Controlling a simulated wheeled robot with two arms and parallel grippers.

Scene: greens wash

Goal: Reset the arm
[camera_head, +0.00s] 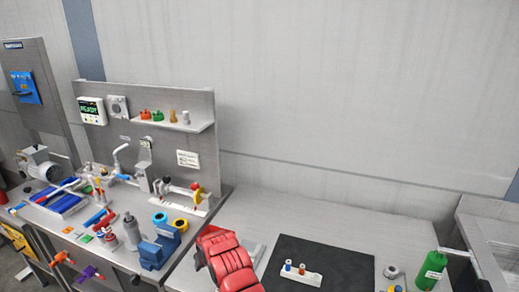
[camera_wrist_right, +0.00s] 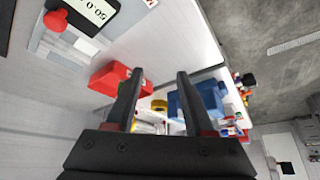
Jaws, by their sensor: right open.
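My right gripper (camera_wrist_right: 160,73) shows in the right wrist view, its two dark fingers spread apart with nothing between them. Past the fingertips lie a red object (camera_wrist_right: 108,77) on the left and a blue vise-like block (camera_wrist_right: 205,100) on the right, both apart from the fingers as far as I can tell. In the head view no gripper shows. The red object (camera_head: 228,262) with dark seams stands there at the bottom centre, beside the blue vise (camera_head: 160,247). My left gripper is in neither view.
The left bench holds many tools and fittings, with a shelf (camera_head: 187,122) on its back panel. On the right bench are a dark mat (camera_head: 345,262), a small white rack (camera_head: 293,275) and a green bottle (camera_head: 431,270). A display device (camera_wrist_right: 90,12) shows in the wrist view.

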